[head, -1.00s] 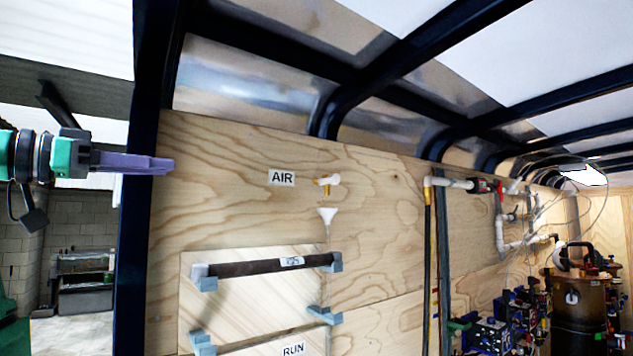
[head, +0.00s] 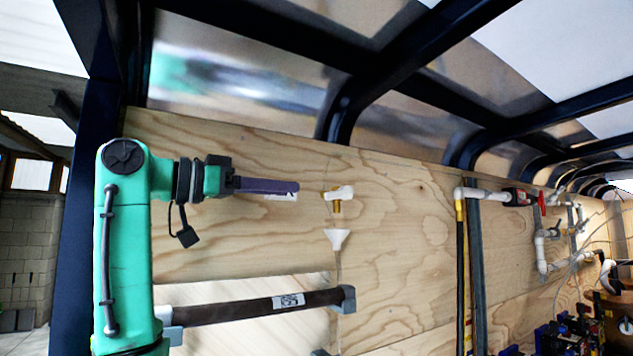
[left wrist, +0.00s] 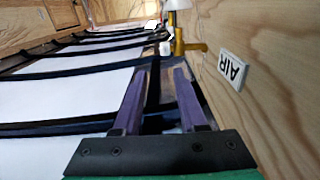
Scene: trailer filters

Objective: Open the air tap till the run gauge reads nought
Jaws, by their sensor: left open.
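The air tap (head: 339,195) is on the plywood wall, with a white handle and a brass body; a white funnel (head: 337,239) sits just below it. My left gripper (head: 297,188) is left of the tap, pointing at it and apart from it. In the head view it covers most of the AIR label. In the left wrist view the purple fingers (left wrist: 163,75) are open and empty, with the brass tap (left wrist: 180,40) beyond their tips and the AIR label (left wrist: 232,70) to the right. The run gauge's reading is not visible. My right gripper is not in view.
A dark tube (head: 255,306) in grey-blue brackets runs across the wall below the tap. Dark roof ribs (head: 345,95) curve overhead close above. White pipework with a red valve (head: 521,198) is further right. The plywood right of the tap is clear.

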